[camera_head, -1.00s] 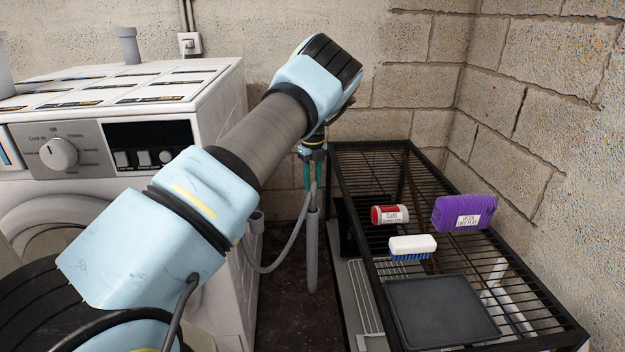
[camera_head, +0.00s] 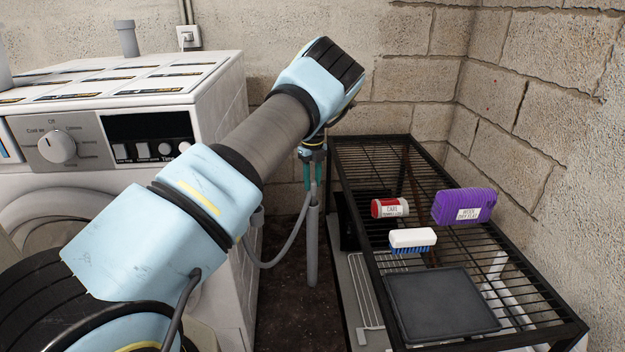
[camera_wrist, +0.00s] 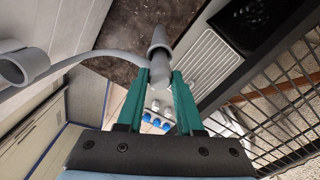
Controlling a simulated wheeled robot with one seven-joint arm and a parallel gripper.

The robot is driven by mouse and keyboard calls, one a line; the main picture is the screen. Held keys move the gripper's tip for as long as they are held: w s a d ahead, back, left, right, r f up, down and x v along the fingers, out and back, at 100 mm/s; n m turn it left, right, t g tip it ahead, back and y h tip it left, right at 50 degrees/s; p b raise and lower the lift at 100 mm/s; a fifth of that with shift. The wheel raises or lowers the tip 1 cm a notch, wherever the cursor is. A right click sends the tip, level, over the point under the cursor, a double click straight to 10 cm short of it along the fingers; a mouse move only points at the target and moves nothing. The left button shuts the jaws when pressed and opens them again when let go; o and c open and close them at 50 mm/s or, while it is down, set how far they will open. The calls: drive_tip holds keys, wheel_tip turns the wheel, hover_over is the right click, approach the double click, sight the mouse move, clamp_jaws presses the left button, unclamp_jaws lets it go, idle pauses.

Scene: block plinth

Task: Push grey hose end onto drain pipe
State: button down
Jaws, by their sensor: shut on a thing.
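My gripper (camera_head: 314,170) has green fingers and is low between the washing machine and the rack. It is shut on the grey hose end (camera_wrist: 160,76), which shows between the fingertips in the wrist view. The grey hose (camera_head: 272,262) loops down from the machine's side and back up to the gripper. The grey drain pipe (camera_head: 313,250) stands upright on the floor below the gripper. In the wrist view the pipe (camera_wrist: 158,38) shows just beyond the hose end, roughly in line with it. The fingers partly hide the join, so I cannot tell whether they touch.
The white washing machine (camera_head: 215,120) is close on the left. A black wire rack (camera_head: 375,150) is on the right, with a red-and-white can (camera_head: 390,207), a brush (camera_head: 412,240), a purple block (camera_head: 463,206) and a dark tray (camera_head: 440,305). A grey cuff (camera_wrist: 22,66) shows left in the wrist view.

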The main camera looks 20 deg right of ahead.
drive_tip(key=shift+f, duration=0.9)
unclamp_jaws()
idle(0.4)
drive_tip(key=shift+r, duration=0.1)
drive_tip(key=shift+r+p, duration=1.75)
drive_tip(key=shift+r, duration=0.7)
